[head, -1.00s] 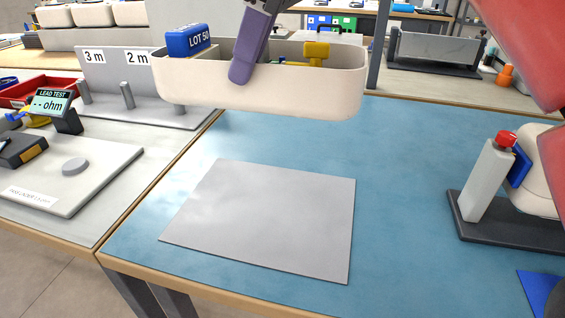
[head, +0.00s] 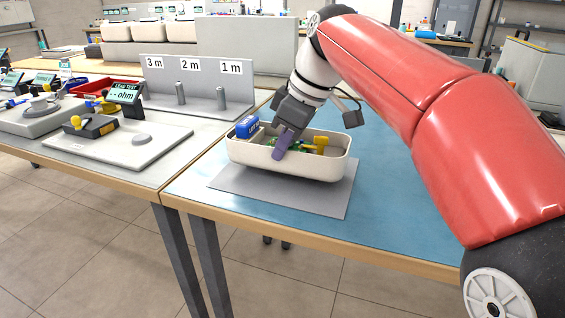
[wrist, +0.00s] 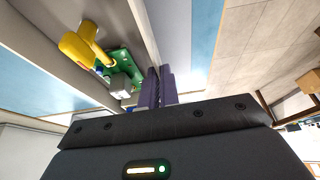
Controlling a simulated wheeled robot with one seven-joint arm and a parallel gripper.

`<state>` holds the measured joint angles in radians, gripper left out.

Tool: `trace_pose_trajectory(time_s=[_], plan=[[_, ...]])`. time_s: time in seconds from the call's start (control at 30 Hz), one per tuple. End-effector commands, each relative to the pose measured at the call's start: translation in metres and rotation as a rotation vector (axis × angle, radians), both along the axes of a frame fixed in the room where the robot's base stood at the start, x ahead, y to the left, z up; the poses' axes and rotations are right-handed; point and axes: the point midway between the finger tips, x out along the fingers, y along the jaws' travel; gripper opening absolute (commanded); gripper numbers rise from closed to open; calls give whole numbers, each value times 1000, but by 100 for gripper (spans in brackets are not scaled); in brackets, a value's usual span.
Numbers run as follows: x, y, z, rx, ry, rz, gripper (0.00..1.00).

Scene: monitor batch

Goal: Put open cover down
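The open cover (head: 318,168) is a cream, shallow shell with its hollow side up. It holds a blue "LOT 50" block, a yellow part (head: 318,143) and a green board. My gripper (head: 283,146) has its purple fingers pinched on the cover's near wall. In the wrist view, the fingers (wrist: 157,86) close around the thin cover wall (wrist: 143,32), with the yellow part and green board beside them. The cover is roughly level over the grey mat (head: 325,203) on the blue bench; I cannot tell whether it touches the mat.
The blue bench top (head: 395,212) has free room right of the mat. On the left bench are a lead tester (head: 126,95), a pale board (head: 120,150) and a grey stand (head: 195,85) with labelled posts. Several cream covers stand in a row behind.

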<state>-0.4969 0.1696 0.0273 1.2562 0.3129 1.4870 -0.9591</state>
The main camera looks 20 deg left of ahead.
Motion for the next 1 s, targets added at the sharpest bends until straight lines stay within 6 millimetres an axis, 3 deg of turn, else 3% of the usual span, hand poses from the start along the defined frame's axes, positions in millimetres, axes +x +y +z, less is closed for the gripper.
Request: trace_pose_trajectory(time_s=[0.03,0.1,0.5,0.67,1.0], plan=[[2,0,-14,3,-2,0,0],[6,-1,-21,4,-4,1,0],[7,-1,-24,4,-5,3,0],[7,-1,-24,2,-2,2,24],[7,-1,-19,2,-2,2,25]])
